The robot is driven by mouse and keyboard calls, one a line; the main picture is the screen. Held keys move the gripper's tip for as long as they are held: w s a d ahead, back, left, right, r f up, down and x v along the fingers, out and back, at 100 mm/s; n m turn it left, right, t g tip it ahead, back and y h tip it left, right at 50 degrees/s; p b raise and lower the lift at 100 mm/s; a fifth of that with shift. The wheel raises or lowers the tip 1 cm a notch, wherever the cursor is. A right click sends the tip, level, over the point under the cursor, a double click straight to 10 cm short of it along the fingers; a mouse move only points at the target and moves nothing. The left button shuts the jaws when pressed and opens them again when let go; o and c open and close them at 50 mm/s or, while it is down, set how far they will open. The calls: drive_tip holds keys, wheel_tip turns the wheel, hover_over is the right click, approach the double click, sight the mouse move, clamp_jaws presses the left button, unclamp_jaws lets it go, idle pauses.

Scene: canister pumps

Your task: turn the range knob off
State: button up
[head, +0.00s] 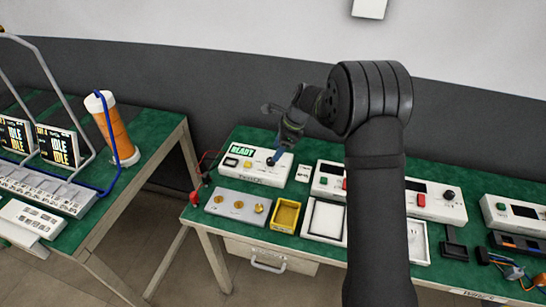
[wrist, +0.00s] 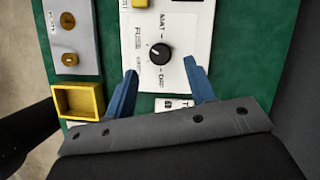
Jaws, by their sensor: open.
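The black range knob (wrist: 160,54) sits on a white panel of a meter box (head: 242,174) with a lit READY display. Small printed labels surround the knob, one reading MAT and one that seems to read OFF. A small white mark shows on the knob's left side in the wrist view; its exact setting is hard to tell. My gripper (wrist: 160,68) is open, its two blue fingers on either side of the knob with gaps to it.
A yellow tray (head: 286,216) and a grey plate with brass knobs (head: 236,207) lie in front of the box. Another white unit with a red button (head: 421,200) stands right, partly behind my arm.

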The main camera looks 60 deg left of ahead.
sight(271, 162)
drive_tip(key=x, duration=0.5)
drive_tip(key=c, duration=1)
